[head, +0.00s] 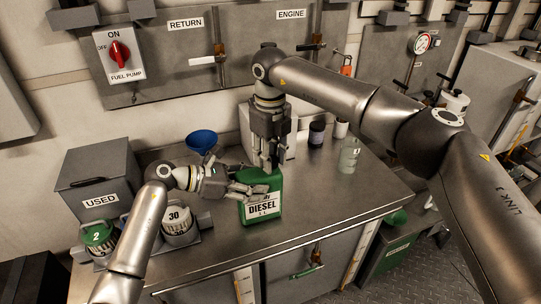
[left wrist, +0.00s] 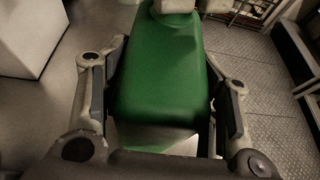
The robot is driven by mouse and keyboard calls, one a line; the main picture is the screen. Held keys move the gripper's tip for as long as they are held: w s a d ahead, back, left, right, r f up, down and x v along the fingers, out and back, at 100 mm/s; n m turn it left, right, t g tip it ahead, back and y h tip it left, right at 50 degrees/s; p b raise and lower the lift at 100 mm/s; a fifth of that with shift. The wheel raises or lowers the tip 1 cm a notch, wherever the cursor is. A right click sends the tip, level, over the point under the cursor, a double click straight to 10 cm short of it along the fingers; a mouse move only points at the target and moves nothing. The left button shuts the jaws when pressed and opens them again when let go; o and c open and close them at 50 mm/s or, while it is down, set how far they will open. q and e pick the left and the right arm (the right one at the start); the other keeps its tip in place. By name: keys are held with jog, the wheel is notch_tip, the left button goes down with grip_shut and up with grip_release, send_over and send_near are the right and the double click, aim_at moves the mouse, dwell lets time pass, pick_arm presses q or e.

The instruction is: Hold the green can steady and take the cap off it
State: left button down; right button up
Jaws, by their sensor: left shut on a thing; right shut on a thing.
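The green can (head: 262,211), labelled DIESEL, stands upright on the metal bench. My left gripper (head: 257,193) reaches it from the left and is shut on its body. The left wrist view shows the can (left wrist: 165,75) between the two fingers, one along each side. My right gripper (head: 269,167) points straight down at the can's top and is shut on what appears to be the cap. The cap is hidden behind the right fingers in the head view. A pale piece at the top edge of the left wrist view is cut off, and I cannot tell whether it is the cap.
A grey USED box (head: 101,186), a green-topped container (head: 98,236) and a container marked 30 (head: 177,224) stand left. A blue funnel (head: 201,141) is behind. A pale bottle (head: 349,156) and a dark jar (head: 317,132) stand back right. The bench's right front (head: 345,205) is clear.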

jog(key=n, duration=1.4)
jog(key=shift+r, duration=0.1)
jog(key=n, duration=1.3)
jog(key=shift+r, duration=0.15)
jog(key=shift+r, duration=0.95)
